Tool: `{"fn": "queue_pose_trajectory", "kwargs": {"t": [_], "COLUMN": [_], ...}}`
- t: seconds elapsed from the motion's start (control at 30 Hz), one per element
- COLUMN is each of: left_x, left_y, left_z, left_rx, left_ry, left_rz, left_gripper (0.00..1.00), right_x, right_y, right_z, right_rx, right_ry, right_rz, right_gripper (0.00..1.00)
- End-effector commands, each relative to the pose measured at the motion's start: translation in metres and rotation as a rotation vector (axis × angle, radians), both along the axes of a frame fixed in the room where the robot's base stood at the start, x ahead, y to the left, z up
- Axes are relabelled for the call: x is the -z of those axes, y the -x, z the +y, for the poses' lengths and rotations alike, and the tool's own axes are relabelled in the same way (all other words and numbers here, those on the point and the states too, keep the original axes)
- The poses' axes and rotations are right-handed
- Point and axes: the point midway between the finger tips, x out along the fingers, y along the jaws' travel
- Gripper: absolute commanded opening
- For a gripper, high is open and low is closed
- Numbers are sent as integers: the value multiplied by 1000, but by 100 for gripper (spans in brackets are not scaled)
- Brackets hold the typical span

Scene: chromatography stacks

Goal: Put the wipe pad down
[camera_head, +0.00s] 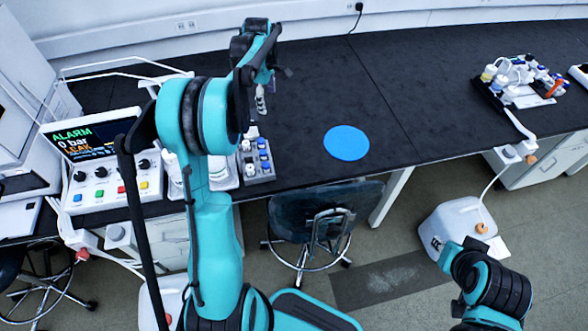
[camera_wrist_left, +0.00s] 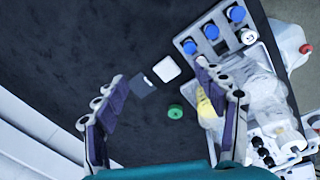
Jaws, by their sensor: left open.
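My left gripper (camera_head: 264,82) points down over the black bench in the head view, mostly hidden behind its own arm. In the left wrist view its two fingers (camera_wrist_left: 160,74) stand wide apart with nothing held between them. A small white square (camera_wrist_left: 167,68), which looks like the wipe pad, lies on the dark bench top between and beyond the fingertips. A dark square (camera_wrist_left: 142,86) lies right beside it. A green disc (camera_wrist_left: 176,112) lies nearer the gripper. My right gripper is out of view.
A grey rack of blue- and white-capped vials (camera_head: 257,160) stands at the bench's front edge. An instrument reading ALARM, LEAK (camera_head: 98,160) is at the left. A round blue mat (camera_head: 347,143) lies bare on the bench. A loaded black tray (camera_head: 490,92) is at the right.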

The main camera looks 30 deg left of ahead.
Motion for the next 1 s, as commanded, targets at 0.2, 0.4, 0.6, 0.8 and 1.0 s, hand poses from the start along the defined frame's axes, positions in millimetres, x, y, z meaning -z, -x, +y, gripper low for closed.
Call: {"fn": "queue_pose_trajectory", "kwargs": {"t": [0.2,0.4,0.6,0.8,1.0], "left_x": [-61,-82,-73,-47,-34], "left_y": [55,122,195,245,262], "left_z": [-91,-160,-213,-243,-252], "left_rx": [462,878,1273,1564,1677], "left_ry": [-112,-242,-402,-548,-614], "left_rz": [-97,-177,-250,-297,-314], "left_gripper": [71,71,71,71,71], "right_x": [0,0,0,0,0], "right_y": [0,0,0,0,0], "right_z": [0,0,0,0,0], "right_rx": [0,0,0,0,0], "right_ry": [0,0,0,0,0], "right_rz": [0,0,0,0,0], "right_gripper": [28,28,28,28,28]}}
